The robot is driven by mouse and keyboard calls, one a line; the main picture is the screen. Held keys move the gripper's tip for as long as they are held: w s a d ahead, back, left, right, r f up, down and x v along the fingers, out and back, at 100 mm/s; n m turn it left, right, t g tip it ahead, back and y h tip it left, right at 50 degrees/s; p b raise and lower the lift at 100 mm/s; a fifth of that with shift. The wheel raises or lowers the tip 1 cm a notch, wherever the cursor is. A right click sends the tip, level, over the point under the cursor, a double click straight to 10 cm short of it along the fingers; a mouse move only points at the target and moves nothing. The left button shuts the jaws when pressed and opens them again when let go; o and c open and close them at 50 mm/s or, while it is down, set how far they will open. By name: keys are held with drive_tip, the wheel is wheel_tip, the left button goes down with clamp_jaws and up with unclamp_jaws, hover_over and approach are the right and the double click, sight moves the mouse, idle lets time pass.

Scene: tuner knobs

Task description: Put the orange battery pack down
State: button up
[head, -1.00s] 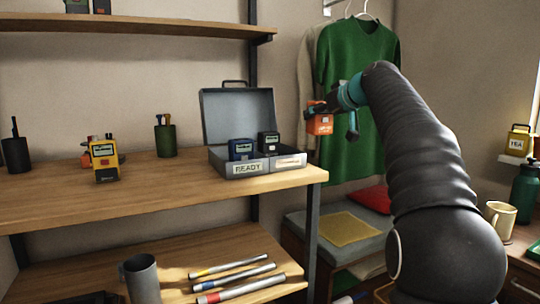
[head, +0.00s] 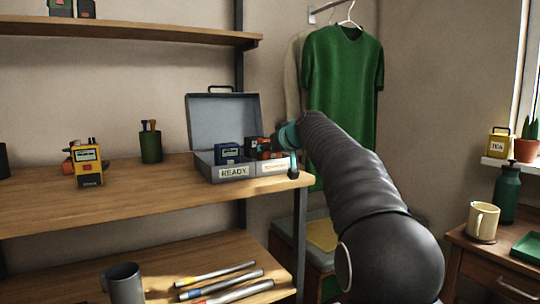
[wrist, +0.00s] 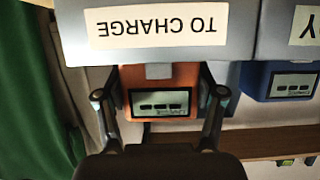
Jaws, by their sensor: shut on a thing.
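The orange battery pack (wrist: 180,76) is between the two fingers of my gripper (wrist: 160,95), which is shut on it. In the wrist view, which is upside down, its display shows and its far end is hidden behind the case wall labelled TO CHARGE (wrist: 157,27). In the head view the orange pack (head: 264,153) is at the right part of the open grey case (head: 203,167), mostly covered by my gripper. Whether it touches the case floor cannot be told. A blue pack (head: 228,153) stands in the READY part; it also shows in the wrist view (wrist: 285,82).
A dark pack (head: 251,146) stands behind in the case. The raised lid (head: 225,120) is at the back. A yellow device (head: 88,165) and a green pen cup (head: 150,146) stand left on the shelf. Bare shelf (head: 140,195) lies in front.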

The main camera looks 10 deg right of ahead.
drive_tip(key=shift+f, duration=0.2)
drive_tip(key=shift+f, duration=0.1)
drive_tip(key=o, duration=1.5)
drive_tip(key=shift+f, duration=0.1)
drive_tip(key=shift+c, duration=0.2)
drive_tip(key=shift+r, duration=0.2)
drive_tip(key=b+v, duration=0.1)
drive_tip(key=v, duration=1.1)
